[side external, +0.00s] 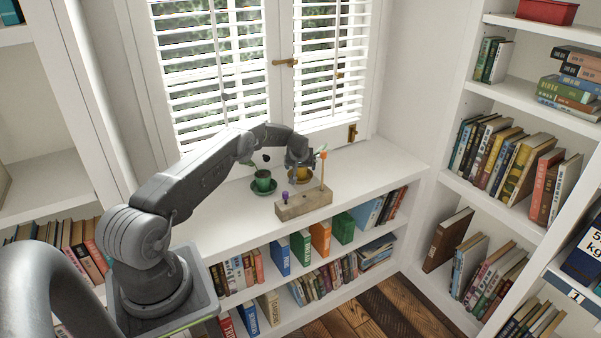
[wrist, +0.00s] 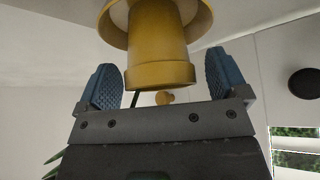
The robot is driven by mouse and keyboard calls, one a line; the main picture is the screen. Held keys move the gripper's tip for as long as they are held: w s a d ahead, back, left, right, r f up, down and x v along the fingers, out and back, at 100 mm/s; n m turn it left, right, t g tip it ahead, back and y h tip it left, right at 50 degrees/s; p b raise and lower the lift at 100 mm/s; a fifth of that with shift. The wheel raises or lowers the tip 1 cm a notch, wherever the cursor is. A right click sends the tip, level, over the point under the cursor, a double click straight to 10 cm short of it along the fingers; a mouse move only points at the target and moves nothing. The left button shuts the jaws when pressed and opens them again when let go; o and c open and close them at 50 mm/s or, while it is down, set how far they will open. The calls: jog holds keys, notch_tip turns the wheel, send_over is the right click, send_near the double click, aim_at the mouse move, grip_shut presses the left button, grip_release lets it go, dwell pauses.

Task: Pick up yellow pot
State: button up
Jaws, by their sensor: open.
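The yellow pot (side external: 304,174) stands on the white shelf top below the window, partly hidden by my gripper (side external: 299,163) above it. In the wrist view the yellow pot (wrist: 158,50) appears upside down, with its rim towards the gripper and a wider yellow saucer (wrist: 203,22) beyond it. My gripper (wrist: 160,72) is open, with one blue ridged finger on each side of the pot. Gaps show between the pot's rim and both fingers.
A green pot (side external: 262,179) on a green saucer stands just left of the yellow pot. In front is a wooden block (side external: 303,205) holding a purple item and an upright stick with an orange part. The window blinds (side external: 330,60) are close behind. The shelf top is clear to the right.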

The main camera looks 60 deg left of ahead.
jog(key=c, duration=1.2)
jog(key=shift+r, duration=0.65)
jog(key=shift+c, duration=0.2)
notch_tip(320, 180, up, 3)
jog(key=s+a+r, duration=0.4)
jog(key=s+r, duration=0.5)
jog(key=s, duration=0.1)
jog(key=shift+s+a+r, duration=0.2)
jog(key=shift+s+r, duration=0.2)
